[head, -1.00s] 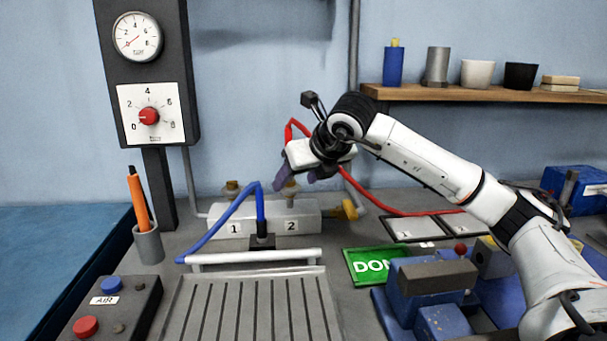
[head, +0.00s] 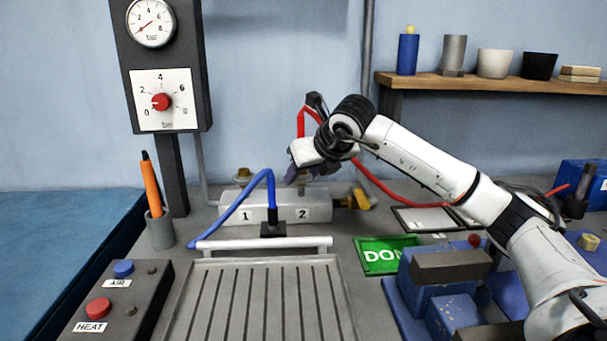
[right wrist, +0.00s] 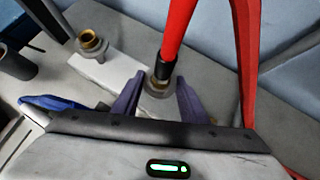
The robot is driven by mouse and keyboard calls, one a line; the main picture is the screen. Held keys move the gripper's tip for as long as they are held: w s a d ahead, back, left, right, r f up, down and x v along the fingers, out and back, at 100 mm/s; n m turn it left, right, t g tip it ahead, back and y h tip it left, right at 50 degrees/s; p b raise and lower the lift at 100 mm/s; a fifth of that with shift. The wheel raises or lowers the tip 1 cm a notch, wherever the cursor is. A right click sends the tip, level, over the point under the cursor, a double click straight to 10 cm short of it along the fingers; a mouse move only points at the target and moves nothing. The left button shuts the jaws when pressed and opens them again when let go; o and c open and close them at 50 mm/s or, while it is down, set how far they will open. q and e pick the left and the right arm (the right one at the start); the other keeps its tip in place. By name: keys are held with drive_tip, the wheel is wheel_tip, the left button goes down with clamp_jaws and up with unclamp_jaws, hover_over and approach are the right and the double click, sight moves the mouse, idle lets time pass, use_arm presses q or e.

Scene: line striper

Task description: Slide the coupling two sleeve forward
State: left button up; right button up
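The pale block (head: 270,208) marked 1 and 2 stands behind the slatted tray. The brass coupling two (right wrist: 158,86) is on it, with the black end of the red hose (right wrist: 177,30) seated in its top. In the head view my right gripper (head: 300,174) is down over coupling two and largely hides it. In the right wrist view its purple fingers (right wrist: 159,92) stand apart on either side of the coupling, with narrow gaps; contact cannot be made out. Brass coupling one (right wrist: 91,41) has no hose. My left gripper is not in view.
The blue hose (head: 268,190) arches in front of the block into a black holder (head: 272,229). A yellow valve handle (head: 361,199) sits at the block's right end. A gauge panel (head: 160,65) stands left. A green sign (head: 385,256) and blue fixture (head: 440,285) lie right.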

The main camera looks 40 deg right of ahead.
drive_tip(key=shift+c, duration=0.9)
drive_tip(key=shift+r, duration=0.4)
drive_tip(key=o, duration=1.1)
drive_tip(key=shift+o, duration=0.2)
drive_tip(key=p+v, duration=0.1)
drive_tip(key=v, duration=0.7)
